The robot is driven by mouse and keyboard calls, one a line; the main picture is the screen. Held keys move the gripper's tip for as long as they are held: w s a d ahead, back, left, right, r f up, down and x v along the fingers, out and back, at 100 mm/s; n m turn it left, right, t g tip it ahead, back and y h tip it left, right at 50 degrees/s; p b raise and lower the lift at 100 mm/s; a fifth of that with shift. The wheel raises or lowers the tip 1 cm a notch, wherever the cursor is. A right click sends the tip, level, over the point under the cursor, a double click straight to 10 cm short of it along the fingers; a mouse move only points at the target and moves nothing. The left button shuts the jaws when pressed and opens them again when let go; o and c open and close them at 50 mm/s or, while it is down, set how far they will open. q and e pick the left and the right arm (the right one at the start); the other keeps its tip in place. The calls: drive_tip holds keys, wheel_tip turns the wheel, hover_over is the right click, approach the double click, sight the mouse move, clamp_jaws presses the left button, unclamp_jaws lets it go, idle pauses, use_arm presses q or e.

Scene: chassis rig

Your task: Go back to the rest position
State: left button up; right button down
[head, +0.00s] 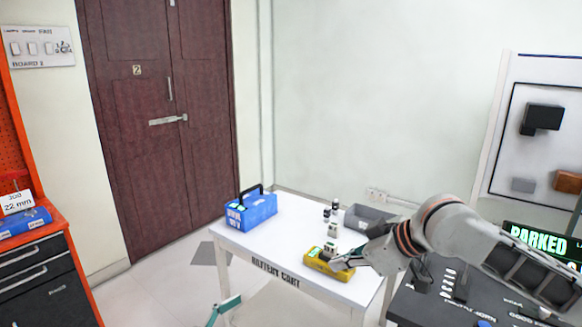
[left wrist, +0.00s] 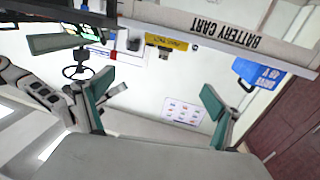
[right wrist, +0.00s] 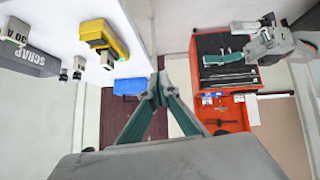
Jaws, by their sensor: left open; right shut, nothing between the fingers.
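My right arm comes in from the right in the head view, its gripper (head: 345,262) over the front right of the white cart, close to a yellow box. In the right wrist view the right gripper's teal fingertips (right wrist: 160,86) meet with nothing between them, apart from the yellow box (right wrist: 104,36). My left gripper shows in the left wrist view, its teal fingers (left wrist: 155,94) spread wide and empty. In the head view only a teal piece of it (head: 225,306) shows low, in front of the cart. The right wrist view also shows the left gripper (right wrist: 236,42).
The white battery cart (head: 290,228) carries a blue box with a dark handle (head: 250,209), the yellow box (head: 322,266), small dark-topped items (head: 332,213) and a grey scrap bin (head: 366,218). A dark console (head: 420,308) stands right, an orange-framed drawer cabinet (head: 38,280) left. Floor left of the cart is clear.

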drive_tip(key=s+a+f+m+t+y+p, duration=0.1)
drive_tip(key=s+a+f+m+t, duration=0.15)
drive_tip(key=f, duration=0.65)
drive_tip(key=s+a+f+m+t+y+p, duration=0.1)
drive_tip(key=s+f, duration=0.3)
drive_tip(key=f, duration=0.5)
use_arm(q)
drive_tip(key=s+a+f+n+g+y+p, duration=0.1)
drive_tip(key=s+a+f+y, duration=0.4)
drive_tip(key=s+f, duration=0.6)
drive_tip(key=s+a+f+n+g+y, duration=0.1)
drive_tip(key=s+a+f+n+y, duration=0.2)
drive_tip(key=s+f, duration=0.8)
drive_tip(key=s+a+y, duration=0.2)
drive_tip(key=a, duration=0.1)
drive_tip(key=shift+s+a+n+p, duration=0.2)
drive_tip(key=shift+n+p, duration=0.15)
drive_tip(key=shift+n, duration=0.05)
use_arm(e)
drive_tip(key=s+d+f+m+h, duration=0.2)
drive_tip(key=s+d+f, duration=0.4)
drive_tip(key=s, duration=0.5)
drive_tip(key=s+d+f+m+h, duration=0.1)
drive_tip(key=s+d+f+h, duration=0.3)
drive_tip(key=s+d+f, duration=0.3)
drive_tip(key=s+f+t, duration=0.1)
drive_tip(key=s+f, duration=0.3)
drive_tip(key=shift+d+m, duration=0.15)
drive_tip(key=shift+m, duration=0.2)
